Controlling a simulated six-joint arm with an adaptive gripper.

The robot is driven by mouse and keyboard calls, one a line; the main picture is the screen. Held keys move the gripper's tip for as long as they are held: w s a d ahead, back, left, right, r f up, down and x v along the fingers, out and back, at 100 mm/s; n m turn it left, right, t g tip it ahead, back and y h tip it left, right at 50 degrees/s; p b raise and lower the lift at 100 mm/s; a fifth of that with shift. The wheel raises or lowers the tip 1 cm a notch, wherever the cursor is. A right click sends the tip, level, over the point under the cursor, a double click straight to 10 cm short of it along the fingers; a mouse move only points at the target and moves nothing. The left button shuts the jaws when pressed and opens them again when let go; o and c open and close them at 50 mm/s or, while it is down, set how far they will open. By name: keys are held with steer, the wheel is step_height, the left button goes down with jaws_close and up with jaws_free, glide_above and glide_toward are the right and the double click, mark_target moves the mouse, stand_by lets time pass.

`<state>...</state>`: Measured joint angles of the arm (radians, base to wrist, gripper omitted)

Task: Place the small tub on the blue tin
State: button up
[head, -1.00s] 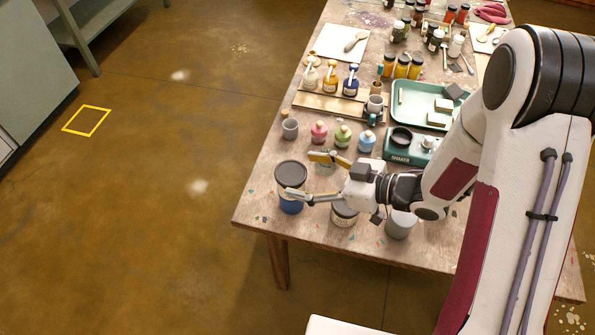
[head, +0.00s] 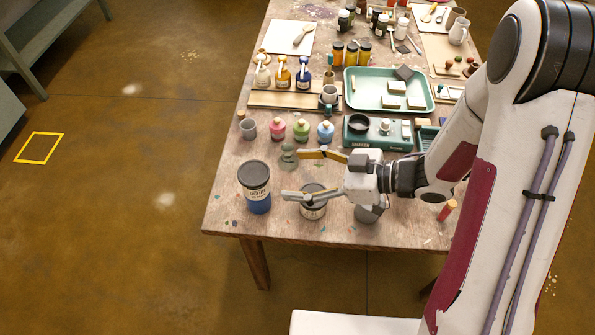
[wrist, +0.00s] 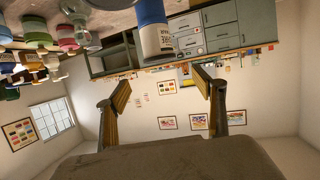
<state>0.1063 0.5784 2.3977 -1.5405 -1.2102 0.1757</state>
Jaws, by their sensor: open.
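The blue tin (head: 258,199) stands upright at the table's front left, with a dark lid and a pale label. It also shows upside down at the top of the wrist view (wrist: 151,14). A small grey cup-like tub (head: 248,130) stands behind it; I cannot tell for certain whether this is the small tub. My gripper (head: 294,174) is open and empty, to the right of the blue tin, above the table. Its two fingers are spread wide in the wrist view (wrist: 160,90). My gripper partly hides a dark-lidded tin (head: 315,211) and a grey-green object (head: 288,160).
A grey container (head: 369,214) stands under my wrist. Pink (head: 277,129), green (head: 301,130) and blue (head: 325,132) small jars stand in a row behind my gripper. The table's left front edge is close to the blue tin.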

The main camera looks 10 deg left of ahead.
stand_by(0.8)
steer(key=w+d+r+m+t+h, duration=0.35)
steer(key=w+d+t+h, duration=0.2)
steer(key=w+d, duration=0.3)
steer(key=d+r+m+t+h, duration=0.2)
steer(key=d+r+m+h, duration=0.2)
steer(key=d+r+h, duration=0.6)
steer(key=s+d+r+m+g, duration=0.25)
steer(key=s+d+m, duration=0.4)
steer(key=s, duration=0.35)
steer(key=s+a+m+g+y, duration=0.1)
steer(key=s+a, duration=0.3)
steer(key=s, duration=1.1)
steer(key=shift+r+m+g+y, duration=0.25)
steer(key=shift+m+g+y, duration=0.15)
steer(key=shift+g, duration=0.1)
